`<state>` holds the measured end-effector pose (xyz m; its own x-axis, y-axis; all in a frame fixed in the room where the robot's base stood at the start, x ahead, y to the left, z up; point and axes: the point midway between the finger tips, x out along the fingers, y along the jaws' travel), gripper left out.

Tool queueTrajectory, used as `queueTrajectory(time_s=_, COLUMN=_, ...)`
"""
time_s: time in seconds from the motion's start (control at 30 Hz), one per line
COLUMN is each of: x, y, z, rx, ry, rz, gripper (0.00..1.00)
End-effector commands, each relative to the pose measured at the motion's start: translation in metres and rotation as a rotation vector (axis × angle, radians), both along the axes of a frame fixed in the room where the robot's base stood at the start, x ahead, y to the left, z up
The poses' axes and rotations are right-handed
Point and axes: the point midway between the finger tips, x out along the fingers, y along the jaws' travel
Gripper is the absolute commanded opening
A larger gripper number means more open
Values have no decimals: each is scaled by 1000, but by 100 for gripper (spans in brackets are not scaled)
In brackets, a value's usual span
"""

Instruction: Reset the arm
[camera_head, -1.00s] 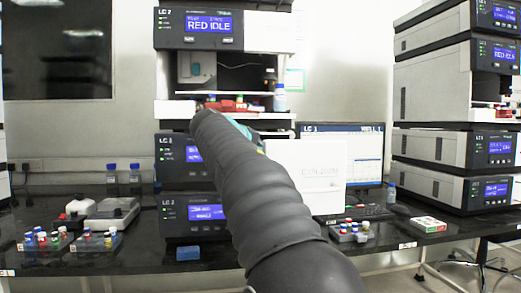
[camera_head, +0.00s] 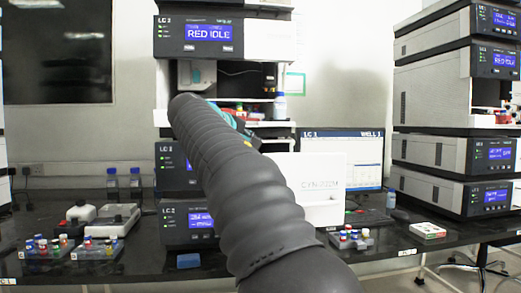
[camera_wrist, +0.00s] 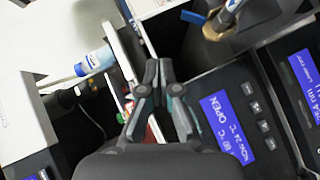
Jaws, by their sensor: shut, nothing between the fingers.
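My arm (camera_head: 240,175) reaches up from the bottom of the head view toward the middle instrument stack. Behind the fingers are a blue-labelled bottle (camera_wrist: 95,62) on the left and a panel reading OPEN (camera_wrist: 225,125) on the right.
The middle stack has an open bay with small coloured items (camera_head: 238,108) and a bottle (camera_head: 280,105) on its shelf. A monitor (camera_head: 358,157) stands right of the arm. Vial racks (camera_head: 350,241) (camera_head: 45,248) sit on the black bench. Another stack (camera_head: 440,90) stands at right.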

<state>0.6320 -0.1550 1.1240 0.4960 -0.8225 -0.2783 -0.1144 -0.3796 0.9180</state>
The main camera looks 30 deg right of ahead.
Motion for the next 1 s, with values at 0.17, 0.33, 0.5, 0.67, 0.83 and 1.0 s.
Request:
queueTrajectory(time_s=0.17, x=-17, y=23, z=16, rx=0, ry=-1, rz=3, gripper=0)
queueTrajectory(time_s=0.33, x=-26, y=34, z=24, rx=0, ry=1, rz=1, gripper=0)
queueTrajectory(time_s=0.5, x=-29, y=37, z=27, rx=-1, ry=2, rz=1, gripper=0)
queueTrajectory(time_s=0.67, x=-22, y=42, z=25, rx=28, ry=-31, rz=26, gripper=0)
queueTrajectory(time_s=0.83, x=7, y=65, z=-45, rx=149, ry=37, rz=114, gripper=0)
queueTrajectory(time_s=1.0, x=-7, y=94, z=-138, rx=359, ry=128, rz=194, gripper=0)
